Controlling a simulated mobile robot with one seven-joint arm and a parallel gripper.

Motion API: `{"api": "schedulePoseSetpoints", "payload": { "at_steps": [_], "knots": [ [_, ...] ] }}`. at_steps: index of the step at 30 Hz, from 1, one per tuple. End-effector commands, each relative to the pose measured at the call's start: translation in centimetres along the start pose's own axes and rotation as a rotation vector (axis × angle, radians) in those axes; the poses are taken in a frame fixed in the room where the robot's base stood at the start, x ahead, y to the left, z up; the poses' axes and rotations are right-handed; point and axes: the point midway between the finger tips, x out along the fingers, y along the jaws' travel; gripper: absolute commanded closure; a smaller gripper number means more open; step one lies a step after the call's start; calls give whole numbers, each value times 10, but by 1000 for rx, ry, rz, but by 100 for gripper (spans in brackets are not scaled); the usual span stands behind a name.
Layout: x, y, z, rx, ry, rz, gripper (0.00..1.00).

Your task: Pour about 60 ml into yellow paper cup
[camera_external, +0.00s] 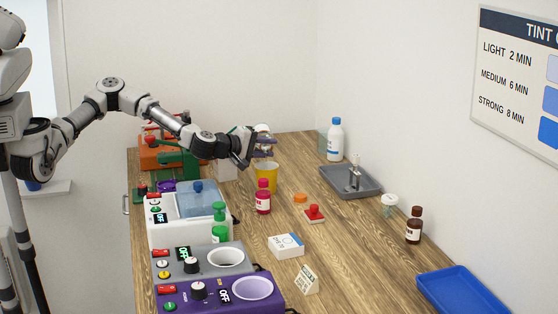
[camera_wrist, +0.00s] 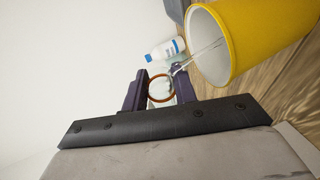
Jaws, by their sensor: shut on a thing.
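My gripper (camera_external: 264,145) is shut on a small clear vessel (camera_external: 262,129), above the far part of the wooden table. In the wrist view the vessel shows an orange-brown ring (camera_wrist: 160,75) between the two dark fingers. The vessel looks tilted, and a thin clear stream (camera_wrist: 205,52) runs from it into the mouth of the yellow paper cup (camera_wrist: 268,40). The yellow paper cup (camera_external: 267,179) stands upright on the table just below my gripper. The liquid level in the cup and in the vessel cannot be made out.
A pink-red bottle (camera_external: 263,200) stands just in front of the cup. Several machines, including a purple one (camera_external: 235,296), line the left edge. A blue-capped white bottle (camera_external: 335,141) and grey tray (camera_external: 335,180) are at right.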

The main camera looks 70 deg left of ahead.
Motion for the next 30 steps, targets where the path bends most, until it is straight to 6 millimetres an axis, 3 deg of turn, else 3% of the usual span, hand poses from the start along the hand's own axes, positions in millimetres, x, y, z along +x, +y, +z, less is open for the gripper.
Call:
{"api": "schedulePoseSetpoints", "payload": {
  "at_steps": [30],
  "knots": [
    [1, 1, -3, 38, 11, 16, 100]
  ]
}}
